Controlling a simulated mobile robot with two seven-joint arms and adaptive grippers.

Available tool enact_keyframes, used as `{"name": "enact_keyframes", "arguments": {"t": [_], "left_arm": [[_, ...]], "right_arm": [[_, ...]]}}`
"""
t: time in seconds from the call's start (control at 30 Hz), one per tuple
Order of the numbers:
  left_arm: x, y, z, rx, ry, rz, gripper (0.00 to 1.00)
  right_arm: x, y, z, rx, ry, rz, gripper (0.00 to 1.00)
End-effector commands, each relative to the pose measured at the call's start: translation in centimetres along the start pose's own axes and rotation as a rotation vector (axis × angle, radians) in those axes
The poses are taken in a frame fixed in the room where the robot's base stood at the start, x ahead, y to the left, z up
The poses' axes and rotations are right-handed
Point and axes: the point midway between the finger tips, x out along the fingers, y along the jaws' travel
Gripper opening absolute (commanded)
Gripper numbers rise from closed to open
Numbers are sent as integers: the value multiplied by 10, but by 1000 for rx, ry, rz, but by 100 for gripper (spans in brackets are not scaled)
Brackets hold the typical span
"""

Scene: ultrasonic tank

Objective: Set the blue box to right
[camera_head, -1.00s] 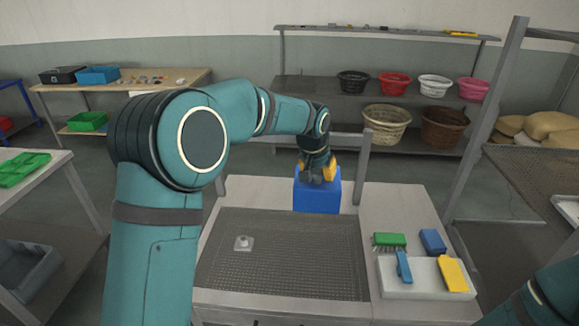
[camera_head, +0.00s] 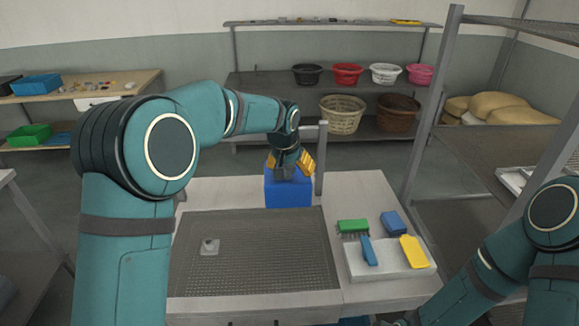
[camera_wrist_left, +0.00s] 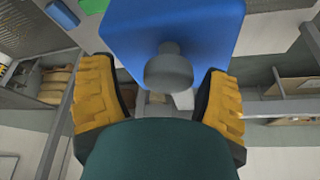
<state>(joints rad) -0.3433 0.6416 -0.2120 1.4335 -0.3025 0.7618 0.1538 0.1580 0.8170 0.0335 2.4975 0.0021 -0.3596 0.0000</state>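The blue box (camera_head: 288,194) stands at the back of the table, near an upright metal post, in the head view. My left gripper (camera_head: 287,165) points down at the top of the box, with its yellow fingers spread. In the left wrist view the blue box (camera_wrist_left: 205,28) is large, beyond the fingers of my left gripper (camera_wrist_left: 165,100), which are wide apart. A grey round knob (camera_wrist_left: 168,68) shows in front of the box. Whether the fingers touch the box is hidden. My right arm enters at the lower right; its gripper is not clearly visible.
A perforated tank surface (camera_head: 255,250) lies in front of the box. To its right a white tray (camera_head: 385,272) carries a yellow tool and a blue brush. A green brush (camera_head: 352,227) and a blue block (camera_head: 393,223) lie behind it. The table right of the post is clear.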

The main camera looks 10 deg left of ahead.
Motion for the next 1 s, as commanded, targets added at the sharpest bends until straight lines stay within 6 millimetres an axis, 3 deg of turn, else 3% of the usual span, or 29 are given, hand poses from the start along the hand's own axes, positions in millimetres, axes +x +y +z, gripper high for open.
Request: {"name": "enact_keyframes", "arguments": {"t": [0.23, 0.7, 1.0], "left_arm": [[-10, -1, -1, 0, 3, -1, 76], [-98, 0, -1, 0, 4, 0, 76], [-120, 1, -1, 1, 0, 0, 76]], "right_arm": [[0, 0, 0, 0, 0, 0, 60], [0, 0, 0, 0, 0, 0, 60], [0, 0, 0, 0, 0, 0, 60]]}}
